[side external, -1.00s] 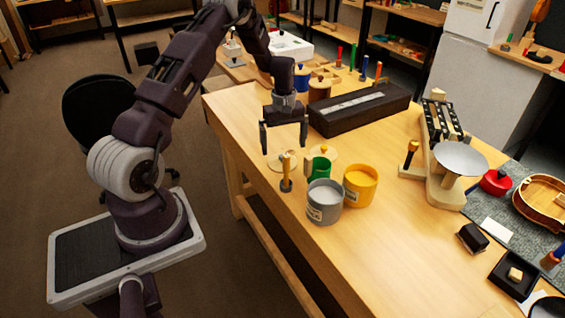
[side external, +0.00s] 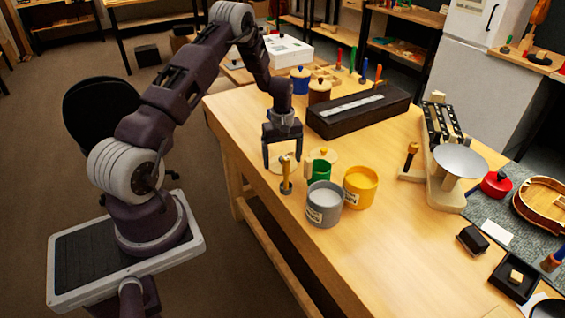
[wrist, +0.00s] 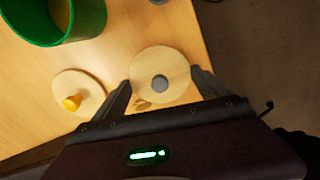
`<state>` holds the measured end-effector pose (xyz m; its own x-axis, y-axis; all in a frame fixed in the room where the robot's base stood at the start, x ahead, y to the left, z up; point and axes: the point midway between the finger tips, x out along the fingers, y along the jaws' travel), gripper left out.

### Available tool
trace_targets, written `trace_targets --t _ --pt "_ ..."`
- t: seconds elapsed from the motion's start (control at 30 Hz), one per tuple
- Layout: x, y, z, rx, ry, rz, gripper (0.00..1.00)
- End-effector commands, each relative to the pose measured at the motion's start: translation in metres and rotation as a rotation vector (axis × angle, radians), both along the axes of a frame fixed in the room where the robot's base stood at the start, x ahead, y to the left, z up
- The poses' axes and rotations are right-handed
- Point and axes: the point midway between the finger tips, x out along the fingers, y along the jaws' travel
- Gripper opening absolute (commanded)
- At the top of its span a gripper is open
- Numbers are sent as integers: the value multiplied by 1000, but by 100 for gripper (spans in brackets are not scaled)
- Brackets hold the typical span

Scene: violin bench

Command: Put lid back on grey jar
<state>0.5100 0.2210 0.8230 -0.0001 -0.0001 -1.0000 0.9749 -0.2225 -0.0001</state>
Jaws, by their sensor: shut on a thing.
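The grey jar (side external: 324,209) stands open on the bench, near its front edge. The round wooden lid with a grey knob (wrist: 148,64) lies between my fingertips in the wrist view. My gripper (wrist: 160,80) points down and is shut on this lid by its rim; in the side view my gripper (side external: 282,160) is left of and behind the grey jar. A second wooden lid, with a yellow knob (wrist: 73,101), lies on the bench beside it. In the side view the held lid is largely hidden by an upright tool and my fingers.
An upright wooden-handled tool (side external: 286,172) stands close in front of my gripper. A green jar (side external: 318,170) and an open yellow jar (side external: 360,188) stand by the grey jar. A long dark box (side external: 360,112) lies behind; a scale (side external: 458,165) stands right.

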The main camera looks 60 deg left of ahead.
Motion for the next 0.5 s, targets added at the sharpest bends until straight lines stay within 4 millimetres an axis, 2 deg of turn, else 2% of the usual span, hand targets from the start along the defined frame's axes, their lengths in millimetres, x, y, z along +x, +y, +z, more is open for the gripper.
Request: trace_targets --t 0.07,0.3,0.5 --pt "1 1 7 2 -2 0 45" --pt "1 1 66 4 -4 -2 45" --pt "1 0 105 2 -4 0 45"
